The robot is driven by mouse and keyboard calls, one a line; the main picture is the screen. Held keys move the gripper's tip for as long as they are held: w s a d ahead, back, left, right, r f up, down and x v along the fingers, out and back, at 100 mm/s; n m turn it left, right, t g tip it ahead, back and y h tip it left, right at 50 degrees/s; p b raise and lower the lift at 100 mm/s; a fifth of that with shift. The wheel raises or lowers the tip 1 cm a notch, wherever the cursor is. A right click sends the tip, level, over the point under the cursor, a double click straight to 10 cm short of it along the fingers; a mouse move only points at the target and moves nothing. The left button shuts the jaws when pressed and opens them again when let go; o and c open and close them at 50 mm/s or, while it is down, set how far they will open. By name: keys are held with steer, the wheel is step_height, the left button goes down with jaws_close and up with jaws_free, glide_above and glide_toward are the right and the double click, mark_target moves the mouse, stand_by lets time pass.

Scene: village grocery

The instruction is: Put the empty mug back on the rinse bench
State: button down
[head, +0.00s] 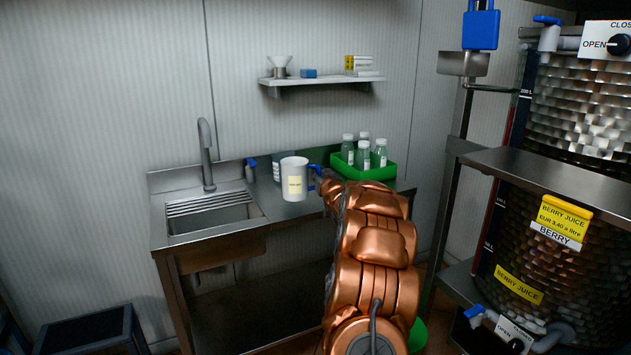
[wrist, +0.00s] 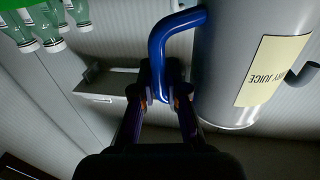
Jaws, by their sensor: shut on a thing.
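The mug (head: 294,186) is pale grey with a yellow label and a blue handle. My gripper (head: 319,179) is at its right side, shut on the handle. In the wrist view, both fingers (wrist: 163,97) close on the blue handle (wrist: 160,50), and the mug body (wrist: 220,70) shows part of a "JUICE" label. The mug looks upright in the head view; its inside is not visible. The rinse bench (head: 262,190) is a steel unit against the wall. The mug appears over its worktop; I cannot tell whether its base touches.
A sink (head: 210,216) with a tap (head: 206,155) takes the bench's left side. A grey container (head: 277,168) stands behind the mug. A green tray (head: 369,172) of several bottles is at the right. A wall shelf (head: 322,79) hangs above. Tanks (head: 560,250) stand far right.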

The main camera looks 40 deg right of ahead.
steer(key=shift+w+d+f, duration=0.3)
steer(key=shift+w+f, duration=0.4)
steer(key=shift+f, duration=0.25)
steer(key=shift+w+d+f, duration=0.3)
steer(key=shift+w+f, duration=0.35)
steer(key=shift+f, duration=0.25)
steer(key=shift+f, duration=0.15)
steer(key=c, duration=1.2)
jaws_free()
